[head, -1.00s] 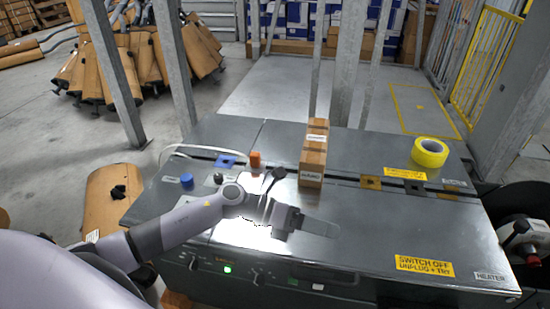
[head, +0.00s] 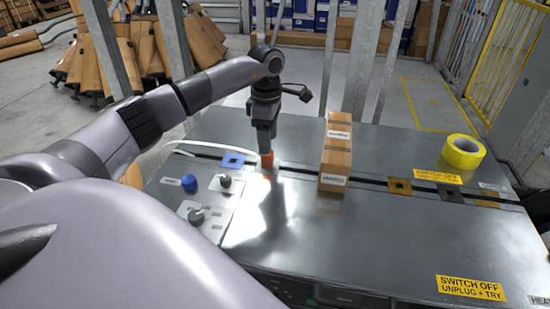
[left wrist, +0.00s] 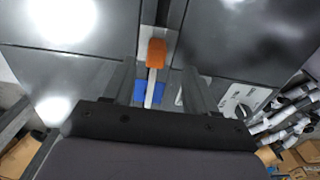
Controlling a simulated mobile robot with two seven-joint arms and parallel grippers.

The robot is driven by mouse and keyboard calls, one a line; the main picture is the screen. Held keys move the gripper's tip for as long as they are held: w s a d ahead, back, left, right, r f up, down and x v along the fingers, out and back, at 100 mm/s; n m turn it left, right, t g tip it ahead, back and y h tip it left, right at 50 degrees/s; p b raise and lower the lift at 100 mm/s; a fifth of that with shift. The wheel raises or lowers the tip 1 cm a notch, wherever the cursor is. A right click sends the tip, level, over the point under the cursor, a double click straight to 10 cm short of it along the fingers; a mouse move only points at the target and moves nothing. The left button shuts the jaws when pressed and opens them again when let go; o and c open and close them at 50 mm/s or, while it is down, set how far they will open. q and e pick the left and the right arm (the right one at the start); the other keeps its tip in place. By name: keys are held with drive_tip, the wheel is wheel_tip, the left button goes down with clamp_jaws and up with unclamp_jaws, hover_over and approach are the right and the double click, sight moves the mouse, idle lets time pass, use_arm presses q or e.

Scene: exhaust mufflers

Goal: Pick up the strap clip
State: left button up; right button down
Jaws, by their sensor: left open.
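The strap clip appears to be the small orange piece (head: 267,159) on the steel bench top, by the dark slot. In the left wrist view the orange piece (left wrist: 157,50) has a pale strip running down from it towards the camera. My left gripper (head: 266,148) points down right over it in the head view and hides part of it. In the left wrist view the left gripper (left wrist: 158,72) is open, with the orange piece between the lines of its two fingers, near their tips. I cannot tell whether they touch it. My right gripper is not in view.
A cardboard box (head: 336,160) stands to the right of the orange piece. A yellow tape roll (head: 463,151) lies farther right. A blue square (head: 232,159), a blue knob (head: 189,183) and dark knobs (head: 196,216) are to the left.

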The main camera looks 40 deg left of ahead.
sight(268, 157)
use_arm(q)
drive_tip(key=shift+w+a+f+b, duration=0.1)
drive_tip(key=shift+a+f+b, duration=0.1)
drive_tip(key=shift+f, duration=1.55)
drive_tip(key=shift+w+a+f+b, duration=0.1)
drive_tip(key=shift+f+b, duration=0.05)
drive_tip(key=shift+f, duration=1.6)
drive_tip(key=c, duration=1)
